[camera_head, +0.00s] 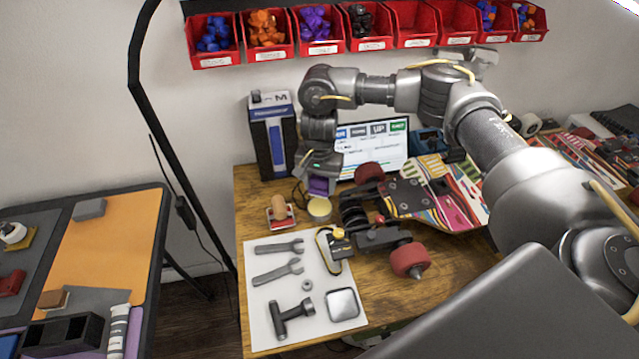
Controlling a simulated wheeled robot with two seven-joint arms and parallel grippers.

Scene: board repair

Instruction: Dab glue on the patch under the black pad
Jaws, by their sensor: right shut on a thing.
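My right gripper (319,172) points down over the back left of the wooden table. It is shut on a small purple thing (318,186), mostly hidden between the fingers. A small round yellow-topped pot (320,208) stands just below it; I cannot tell whether the two touch. The multicoloured skateboard (462,196) lies to the right, underside up. A black pad (405,194) sits on it near the truck (378,238) with red wheels. No patch or glue shows under the pad. My left gripper is not in view.
A white sheet (262,325) carries wrenches, a T-shaped tool and a square tin. A wooden-handled stamp-like tool (279,210) stands left of the pot. A blue-grey box (272,135) and a screen (375,148) stand behind. Red bins (415,25) hang above.

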